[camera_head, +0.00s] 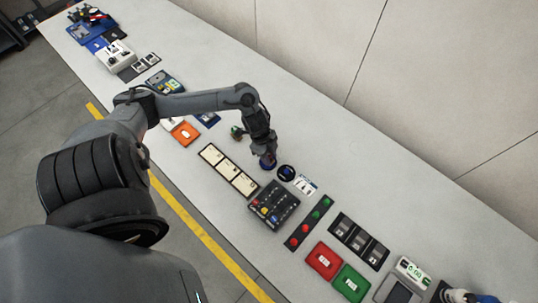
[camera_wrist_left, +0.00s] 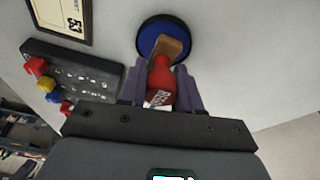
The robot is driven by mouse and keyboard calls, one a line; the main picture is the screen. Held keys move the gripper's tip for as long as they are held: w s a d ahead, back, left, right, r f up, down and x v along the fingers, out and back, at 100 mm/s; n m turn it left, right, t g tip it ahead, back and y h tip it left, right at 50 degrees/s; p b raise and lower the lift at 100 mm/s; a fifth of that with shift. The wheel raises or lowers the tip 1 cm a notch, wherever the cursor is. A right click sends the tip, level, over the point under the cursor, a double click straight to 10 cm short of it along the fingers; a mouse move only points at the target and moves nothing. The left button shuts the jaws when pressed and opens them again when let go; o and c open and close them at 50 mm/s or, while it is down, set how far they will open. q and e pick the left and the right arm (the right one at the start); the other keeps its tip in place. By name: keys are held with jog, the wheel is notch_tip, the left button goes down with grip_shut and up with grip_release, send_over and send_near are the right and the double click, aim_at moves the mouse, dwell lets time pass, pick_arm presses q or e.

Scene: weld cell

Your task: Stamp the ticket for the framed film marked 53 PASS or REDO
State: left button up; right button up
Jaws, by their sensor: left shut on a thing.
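My left gripper (camera_wrist_left: 160,80) is shut on a red stamp (camera_wrist_left: 161,82) with a wooden end. The stamp's label is too small to read surely. The wooden end is over a round blue ink pad (camera_wrist_left: 182,47); I cannot tell whether it touches. In the head view, my left gripper (camera_head: 267,162) points down beside the tickets. Three cream tickets lie in a black holder (camera_head: 229,172); a ticket marked 53 (camera_wrist_left: 72,14) shows in the wrist view. A black tray with dark framed films (camera_head: 359,241) lies farther right. My right gripper is not in view.
A round dark-blue disc (camera_head: 286,172) and a white card (camera_head: 305,184) lie beside the gripper. A green-topped object (camera_head: 236,132) stands behind. A dark box with coloured knobs (camera_head: 273,205) is in front. Red (camera_head: 323,261) and green (camera_head: 350,284) trays lie right.

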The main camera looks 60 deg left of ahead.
pick_arm(q)
jog(key=shift+f+b, duration=0.3)
jog(key=shift+f, duration=0.25)
dwell(0.4)
jog(key=shift+f+p, duration=0.1)
jog(key=shift+p, duration=0.2)
dwell(1.5)
notch_tip(320, 180, up, 7)
jog(key=p, duration=0.8)
dwell(0.5)
